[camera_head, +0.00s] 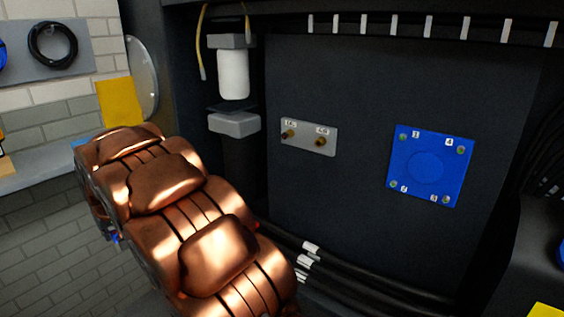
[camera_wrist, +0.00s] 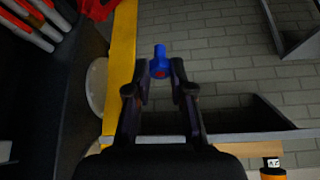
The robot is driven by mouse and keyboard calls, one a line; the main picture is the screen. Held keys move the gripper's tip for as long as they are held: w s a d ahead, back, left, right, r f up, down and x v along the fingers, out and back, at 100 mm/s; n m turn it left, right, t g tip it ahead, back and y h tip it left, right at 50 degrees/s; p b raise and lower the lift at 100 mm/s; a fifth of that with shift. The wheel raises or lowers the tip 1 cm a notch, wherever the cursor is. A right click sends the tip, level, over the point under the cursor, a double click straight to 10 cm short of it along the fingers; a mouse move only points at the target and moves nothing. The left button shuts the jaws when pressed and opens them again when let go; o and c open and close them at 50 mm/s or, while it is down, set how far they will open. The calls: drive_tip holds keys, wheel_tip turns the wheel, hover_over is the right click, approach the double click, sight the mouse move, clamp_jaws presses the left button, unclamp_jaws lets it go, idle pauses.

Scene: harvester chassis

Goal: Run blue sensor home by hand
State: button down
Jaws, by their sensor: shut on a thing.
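The blue sensor (camera_wrist: 159,55) shows in the wrist view as a small blue piece with a rounded upper end and a dark red spot. My gripper (camera_wrist: 160,70) is shut on it, with one dark fingertip on each side. The sensor sticks out past the fingertips, over a background of grey brick floor. In the head view my copper-coloured arm fills the lower left, and I cannot make out the gripper or the held sensor there.
A blue square plate (camera_head: 428,182) with numbered corner bolts is right of the grey plate. A white cylinder (camera_head: 233,75) is at the upper left of the panel. Black cables (camera_head: 350,285) run below. In the wrist view a yellow edge (camera_wrist: 121,60) runs close left of my gripper.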

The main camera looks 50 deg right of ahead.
drive_tip(key=w+d+r+m+t+h+b, duration=0.1)
drive_tip(key=w+d+r+m+t+h, duration=0.15)
drive_tip(key=d, duration=0.65)
drive_tip(key=w+d+r+m+t+h+b, duration=0.1)
drive_tip(key=w+d+r+m+t+h, duration=0.15)
drive_tip(key=d, duration=0.65)
drive_tip(key=m+g+h+b, duration=0.4)
drive_tip(key=m+g+h, duration=0.7)
drive_tip(key=h, duration=0.5)
approach(320, 141)
drive_tip(key=a+r, duration=0.2)
drive_tip(key=a, duration=0.1)
drive_tip(key=shift+f+m+t, duration=0.15)
drive_tip(key=shift+m+t, duration=0.15)
drive_tip(key=shift+t, duration=0.1)
drive_tip(key=shift+w+p, duration=0.1)
drive_tip(key=shift+p, duration=0.35)
drive_tip(key=d+p, duration=0.1)
drive_tip(key=d, duration=0.5)
drive_tip(key=shift+f, duration=0.15)
drive_tip(key=shift+w+d+p, duration=0.15)
drive_tip(key=shift+d+p, duration=0.5)
drive_tip(key=shift+d, duration=0.8)
